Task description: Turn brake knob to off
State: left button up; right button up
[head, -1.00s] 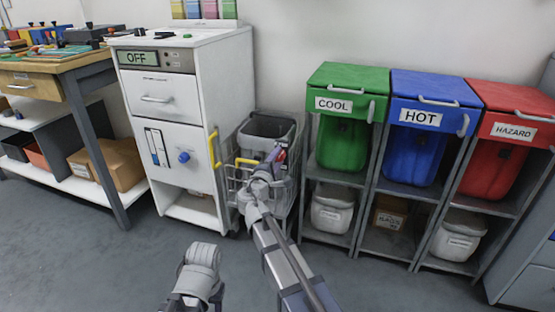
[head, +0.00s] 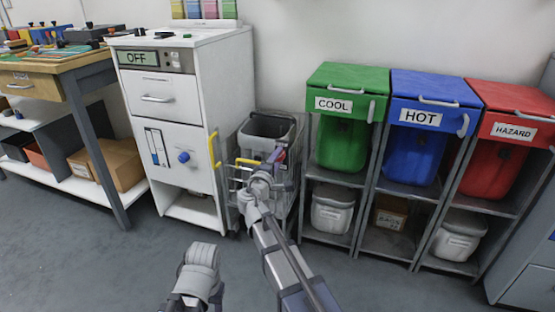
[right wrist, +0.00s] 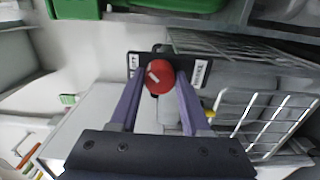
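The brake knob (right wrist: 160,77) is round and red with a short white mark, which lies at a slant on its left part. It sits on a black plate (right wrist: 145,60) with a white label at each end, too small to read. My right gripper (right wrist: 160,82) has its two purple fingers apart, one on each side of the knob and very close to it; I cannot tell whether they touch it. In the head view my right gripper (head: 276,160) is at the wire cart (head: 238,182), and the knob is mostly hidden there. My left gripper is out of view.
A white cabinet (head: 197,77) with an OFF display, a blue knob (head: 184,157) and a yellow handle (head: 214,149) stands left of the cart. Green (head: 347,78), blue (head: 437,88) and red (head: 515,98) bins stand on racks to the right. The floor in front is clear.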

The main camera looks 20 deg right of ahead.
jog(key=o, duration=0.4)
jog(key=shift+s, duration=0.1)
jog(key=v, duration=0.7)
jog(key=shift+s+a, duration=0.2)
jog(key=shift+s, duration=0.05)
jog(key=s+f+m+g+y+p, duration=0.2)
jog(key=s+f+m+g+p, duration=0.35)
jog(key=s+g+p, duration=0.4)
jog(key=s+a+f+m+g+y+p, duration=0.1)
jog(key=s+a+g+y+p, duration=0.3)
jog(key=s, duration=0.5)
jog(key=s+a+m+g+y+p, duration=0.1)
jog(key=s+a+g+y+p, duration=0.15)
jog(key=s+a, duration=0.55)
notch_tip(320, 180, up, 37)
jog(key=s+p, duration=0.1)
jog(key=p, duration=3.5)
jog(key=shift+d+t, duration=0.4)
jog(key=shift+d, duration=0.1)
